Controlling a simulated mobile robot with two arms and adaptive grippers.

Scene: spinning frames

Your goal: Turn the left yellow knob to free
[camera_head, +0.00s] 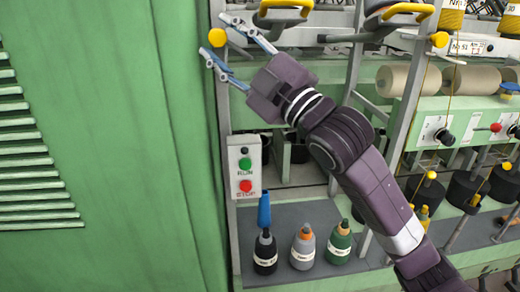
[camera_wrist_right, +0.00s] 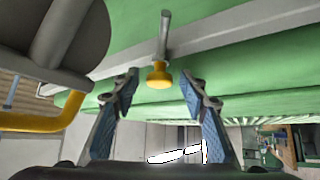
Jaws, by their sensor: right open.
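The left yellow knob (camera_head: 217,37) is a small round knob on the grey upright post beside the green panel. My right gripper (camera_head: 218,35) is open, with one finger on each side of the knob in the head view. In the right wrist view the yellow knob (camera_wrist_right: 159,78) hangs at the end of a grey stem, centred between the two open fingertips (camera_wrist_right: 160,84). Gaps show on both sides, so neither finger appears to touch it. My left gripper is not in view.
A green panel (camera_head: 90,120) fills the left side. A control box (camera_head: 245,165) with green and red buttons stands below my gripper. Another yellow knob (camera_head: 440,39) is at right. A yellow handle (camera_wrist_right: 40,122) lies left of my fingers.

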